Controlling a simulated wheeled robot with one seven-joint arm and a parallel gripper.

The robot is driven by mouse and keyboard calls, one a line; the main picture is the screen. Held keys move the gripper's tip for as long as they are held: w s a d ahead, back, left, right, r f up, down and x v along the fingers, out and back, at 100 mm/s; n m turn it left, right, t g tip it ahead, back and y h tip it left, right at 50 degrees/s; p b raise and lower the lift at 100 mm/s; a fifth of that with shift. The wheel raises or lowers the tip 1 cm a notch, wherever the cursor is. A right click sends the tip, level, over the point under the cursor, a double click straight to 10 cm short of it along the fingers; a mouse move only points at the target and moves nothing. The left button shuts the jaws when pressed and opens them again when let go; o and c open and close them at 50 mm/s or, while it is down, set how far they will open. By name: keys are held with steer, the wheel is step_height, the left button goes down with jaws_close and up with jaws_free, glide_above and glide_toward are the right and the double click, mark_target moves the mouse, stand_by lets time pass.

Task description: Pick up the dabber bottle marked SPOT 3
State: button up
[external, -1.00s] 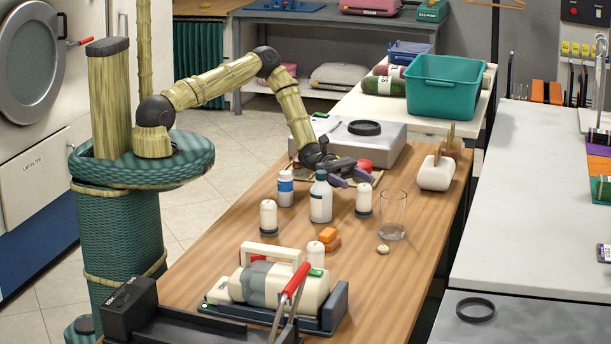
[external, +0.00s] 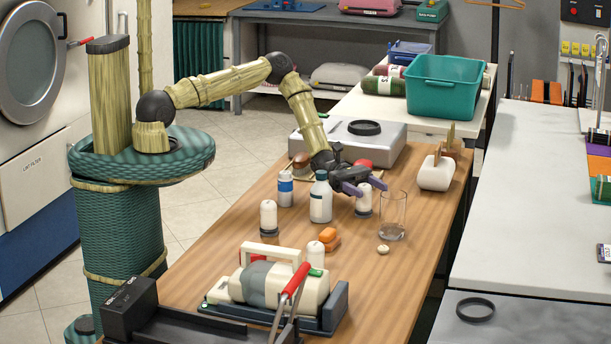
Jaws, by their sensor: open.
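Small white dabber-like bottles stand on the wooden table: a left one (external: 268,219), a right one (external: 363,205) and a front one (external: 315,257) partly hidden by the machine. No SPOT 3 marking is legible, so I cannot tell which bottle it is. A white bottle with a blue band (external: 286,190) and a taller white bottle (external: 320,202) stand between the left and right ones. My gripper (external: 366,187) is open and empty, its purple fingers at the upper part of the right bottle in the picture. I cannot tell whether they touch it.
A clear glass (external: 393,216) stands close right of the right bottle. A cream machine with a red handle (external: 270,283) fills the near end. A grey box (external: 378,146) stands behind.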

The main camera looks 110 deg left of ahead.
steer(key=shift+w+d, duration=0.2)
stand_by(0.4)
jaws_close()
